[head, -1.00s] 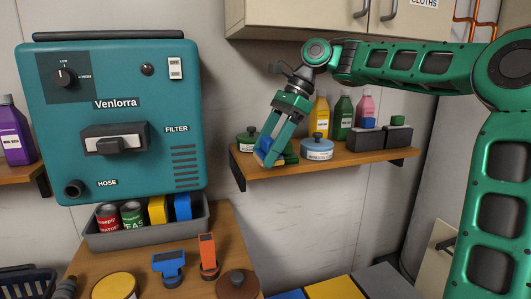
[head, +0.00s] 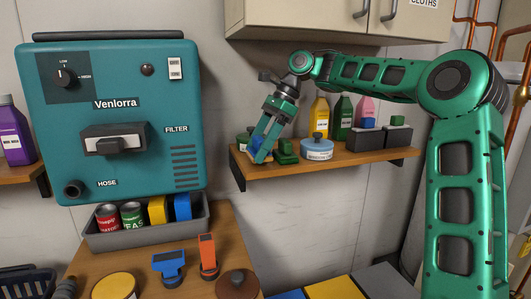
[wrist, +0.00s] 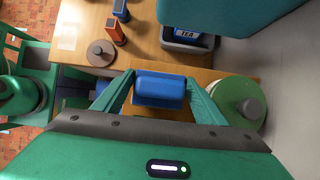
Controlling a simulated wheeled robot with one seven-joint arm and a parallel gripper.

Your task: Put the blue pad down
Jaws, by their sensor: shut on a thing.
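My gripper (head: 258,152) is at the left end of the wooden wall shelf (head: 330,163), pointing down. It is shut on the blue pad (wrist: 160,89), which sits between both fingers in the wrist view. In the head view the pad (head: 255,145) is mostly hidden by the fingers. The pad is over or at the shelf's surface; I cannot tell whether it touches it.
A green lidded pot (wrist: 237,101) stands beside my gripper. A green block (head: 287,150), a blue lidded pot (head: 316,149) and several bottles stand to the right on the shelf. Below is a table with a grey bin (head: 148,232).

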